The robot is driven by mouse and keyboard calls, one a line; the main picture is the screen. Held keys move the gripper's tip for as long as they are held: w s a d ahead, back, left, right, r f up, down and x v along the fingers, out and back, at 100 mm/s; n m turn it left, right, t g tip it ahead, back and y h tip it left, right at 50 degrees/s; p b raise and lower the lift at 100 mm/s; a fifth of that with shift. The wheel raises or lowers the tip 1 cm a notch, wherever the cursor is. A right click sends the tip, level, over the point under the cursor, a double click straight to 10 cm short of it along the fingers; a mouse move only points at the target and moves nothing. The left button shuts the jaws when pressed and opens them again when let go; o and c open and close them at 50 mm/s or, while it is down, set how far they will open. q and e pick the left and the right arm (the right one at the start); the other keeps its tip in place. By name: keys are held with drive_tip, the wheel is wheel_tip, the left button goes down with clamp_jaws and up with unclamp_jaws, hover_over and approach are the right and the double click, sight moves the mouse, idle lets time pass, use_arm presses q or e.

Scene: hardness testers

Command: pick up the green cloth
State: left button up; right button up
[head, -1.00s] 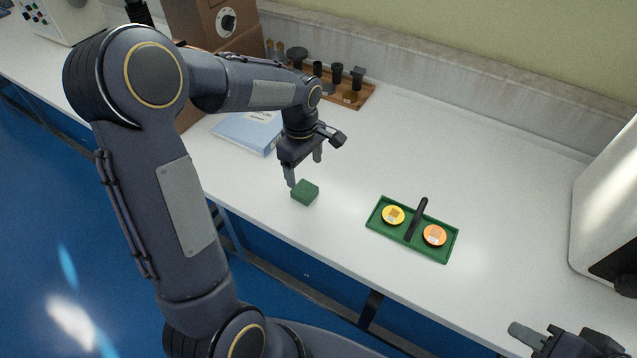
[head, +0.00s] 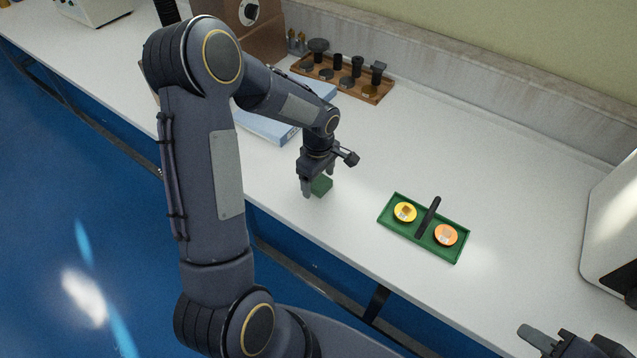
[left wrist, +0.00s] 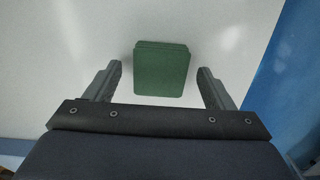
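The green cloth (head: 321,186) is a small, thick folded square lying on the white bench near its front edge. My left gripper (head: 319,188) is right at it, pointing down and partly hiding it. In the left wrist view the cloth (left wrist: 161,70) lies ahead of and between the two spread fingers of my left gripper (left wrist: 159,80), with a gap on each side. My left gripper is open and holds nothing. My right gripper (head: 545,340) shows only in part at the bottom right corner, away from the cloth; its opening is unclear.
A green tray (head: 459,256) with a black handle holds a yellow and an orange disc, right of the cloth. A blue binder (head: 262,127) lies behind my left arm. A wooden rack (head: 336,78) with dark parts stands at the back. The white bench (head: 470,160) is clear behind the tray.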

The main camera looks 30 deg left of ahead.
sight(319, 181)
use_arm(q)
drive_tip(key=c, duration=1)
drive_tip(key=shift+r, duration=0.15)
drive_tip(key=shift+r, duration=0.3)
wheel_tip(319, 181, up, 2)
drive_tip(key=shift+r, duration=0.1)
drive_tip(key=s+d+r, duration=0.1)
drive_tip(key=s+r, duration=0.2)
drive_tip(key=s, duration=0.1)
drive_tip(key=s+d+r+b, duration=0.1)
drive_tip(key=s+r, duration=0.2)
drive_tip(key=s, duration=0.2)
drive_tip(key=s+d+r, duration=0.1)
drive_tip(key=s+r, duration=0.3)
drive_tip(key=shift+s+d, duration=0.3)
